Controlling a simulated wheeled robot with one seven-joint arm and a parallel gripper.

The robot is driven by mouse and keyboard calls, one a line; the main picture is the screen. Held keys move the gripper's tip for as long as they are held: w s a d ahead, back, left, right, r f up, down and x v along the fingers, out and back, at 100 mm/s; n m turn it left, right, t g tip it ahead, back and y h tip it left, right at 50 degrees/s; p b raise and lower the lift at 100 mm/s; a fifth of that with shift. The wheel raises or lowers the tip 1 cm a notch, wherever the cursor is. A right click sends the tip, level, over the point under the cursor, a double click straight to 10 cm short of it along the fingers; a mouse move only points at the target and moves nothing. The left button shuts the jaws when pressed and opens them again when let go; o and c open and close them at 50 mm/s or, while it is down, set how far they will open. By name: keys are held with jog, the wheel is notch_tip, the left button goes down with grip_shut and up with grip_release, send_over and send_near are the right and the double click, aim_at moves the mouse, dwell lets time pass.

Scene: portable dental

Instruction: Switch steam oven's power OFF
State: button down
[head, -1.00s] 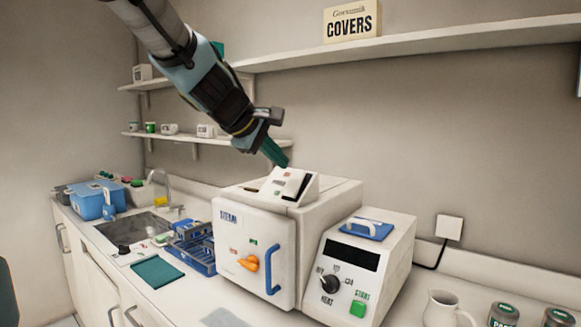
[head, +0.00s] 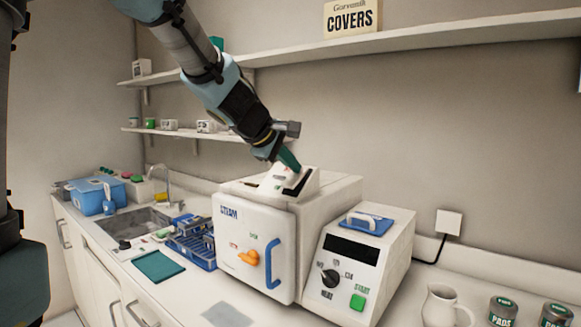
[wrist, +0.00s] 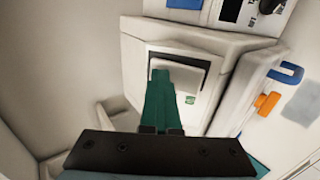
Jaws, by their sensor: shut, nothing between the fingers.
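The steam oven (head: 241,240) is a white box marked STEAM, with an orange latch (head: 248,258) and a blue handle (head: 273,263) on its front door. On its top sits a small sloped switch panel (head: 276,187). In the wrist view a pale rocker switch (wrist: 186,79) sits in a dark recess in this panel. My gripper (head: 288,160) is shut and empty, its green fingers pointing down at the panel. In the wrist view the fingertips (wrist: 160,74) overlap the rocker's edge. I cannot tell if they touch it or which way the rocker is tipped.
A blue rack (head: 196,250) and sink (head: 130,222) lie left. A jug (head: 441,305) and tins stand right. A shelf (head: 420,38) runs above.

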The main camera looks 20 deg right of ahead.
jog(key=shift+f, duration=0.2)
jog(key=shift+s+a+f+b, duration=0.35)
jog(key=shift+a+f+b, duration=0.1)
jog(key=shift+a+b, duration=0.2)
jog(key=shift+r, duration=0.15)
